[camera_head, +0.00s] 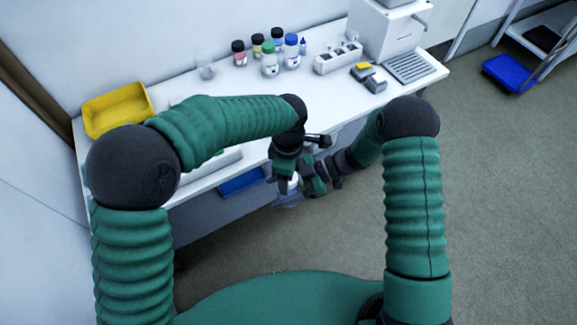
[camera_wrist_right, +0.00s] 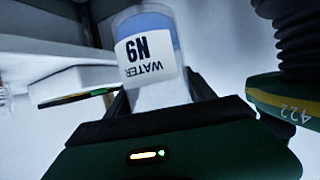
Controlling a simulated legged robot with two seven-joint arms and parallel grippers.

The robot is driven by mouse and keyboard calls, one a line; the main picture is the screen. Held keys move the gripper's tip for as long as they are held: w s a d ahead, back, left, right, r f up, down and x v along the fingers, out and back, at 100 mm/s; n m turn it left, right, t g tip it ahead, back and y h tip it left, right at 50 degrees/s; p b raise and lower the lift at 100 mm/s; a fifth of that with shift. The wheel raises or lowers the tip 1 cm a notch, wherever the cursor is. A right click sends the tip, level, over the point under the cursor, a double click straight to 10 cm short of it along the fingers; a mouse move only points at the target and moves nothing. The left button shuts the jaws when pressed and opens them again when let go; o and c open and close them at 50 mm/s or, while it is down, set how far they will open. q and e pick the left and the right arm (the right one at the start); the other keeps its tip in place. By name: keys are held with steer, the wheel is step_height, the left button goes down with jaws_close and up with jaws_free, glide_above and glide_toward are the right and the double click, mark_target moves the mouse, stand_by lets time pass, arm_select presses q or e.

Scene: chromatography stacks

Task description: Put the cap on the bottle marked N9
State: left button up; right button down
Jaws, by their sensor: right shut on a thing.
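The bottle marked N9 (camera_wrist_right: 136,52) shows in the right wrist view, with its white label reading WATER upside down to that camera. My right gripper (camera_wrist_right: 160,100) is shut on it. In the head view my right gripper (camera_head: 300,184) holds the pale bottle (camera_head: 293,182) in front of the bench edge, partly hidden by the grippers. My left gripper (camera_head: 286,172) comes down close beside it; its jaws are too small and covered to read. I cannot make out the cap or whether it is on the bottle.
The white bench (camera_head: 225,85) carries a yellow tray (camera_head: 118,108), several capped bottles (camera_head: 270,62), a white rack (camera_head: 338,58) and a white instrument (camera_head: 385,30). A blue bin (camera_head: 242,181) sits below the bench edge. My two forearms are close together there.

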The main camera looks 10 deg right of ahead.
arm_select(q)
steer(key=shift+c, duration=0.2)
jaws_close()
steer(key=shift+o, duration=0.7)
jaws_free()
steer(key=shift+r, duration=2.25)
steer(key=shift+s+r, duration=0.1)
steer(key=shift+r, duration=1.7)
steer(key=shift+c, duration=0.5)
